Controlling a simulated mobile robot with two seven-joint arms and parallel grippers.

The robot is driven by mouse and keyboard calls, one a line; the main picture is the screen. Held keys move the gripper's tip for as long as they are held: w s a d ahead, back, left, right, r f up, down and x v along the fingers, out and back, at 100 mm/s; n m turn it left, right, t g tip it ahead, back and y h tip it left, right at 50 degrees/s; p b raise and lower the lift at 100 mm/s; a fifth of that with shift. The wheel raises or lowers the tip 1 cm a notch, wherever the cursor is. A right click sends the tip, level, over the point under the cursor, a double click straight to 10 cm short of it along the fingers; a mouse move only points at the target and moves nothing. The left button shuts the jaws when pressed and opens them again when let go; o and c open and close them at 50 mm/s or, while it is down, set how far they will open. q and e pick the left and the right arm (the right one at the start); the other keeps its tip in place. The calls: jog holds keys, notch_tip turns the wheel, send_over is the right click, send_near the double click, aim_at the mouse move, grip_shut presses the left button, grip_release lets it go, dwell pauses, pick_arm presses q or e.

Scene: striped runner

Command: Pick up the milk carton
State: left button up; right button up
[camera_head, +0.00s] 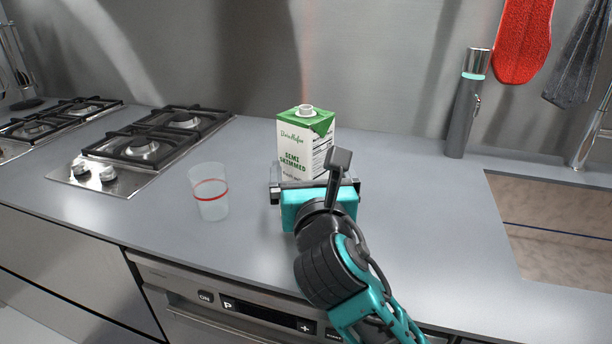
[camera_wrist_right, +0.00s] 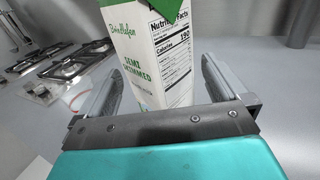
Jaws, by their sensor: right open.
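The milk carton (camera_head: 303,140) stands upright on the grey counter, white with a green top, a white cap and "Semi Skimmed" on its front. My right gripper (camera_head: 309,181) is directly in front of it, and hides the carton's lower part in the head view. In the right wrist view, the carton (camera_wrist_right: 158,55) stands between the two open fingers of the right gripper (camera_wrist_right: 160,92). My left gripper is not in view.
A clear cup with a red band (camera_head: 210,193) stands left of the gripper. Gas hobs (camera_head: 150,145) are at the left, a grey cylindrical dispenser (camera_head: 467,105) at the back right, and a sink (camera_head: 560,225) at the right. The counter (camera_head: 430,220) between carton and sink is clear.

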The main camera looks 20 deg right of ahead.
jog(key=w, duration=0.4)
jog(key=shift+d+f+b, duration=0.2)
jog(key=shift+f+b, duration=0.05)
jog(key=shift+b, duration=0.1)
jog(key=shift+w, duration=0.3)
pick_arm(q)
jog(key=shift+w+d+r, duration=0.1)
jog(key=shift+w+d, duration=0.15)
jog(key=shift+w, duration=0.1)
pick_arm(e)
jog(key=shift+w+d, duration=0.1)
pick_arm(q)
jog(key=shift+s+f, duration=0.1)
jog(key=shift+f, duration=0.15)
pick_arm(e)
jog(key=shift+r, duration=0.1)
jog(key=c, duration=1.2)
jog(key=shift+r, duration=0.1)
jog(key=shift+c, duration=0.2)
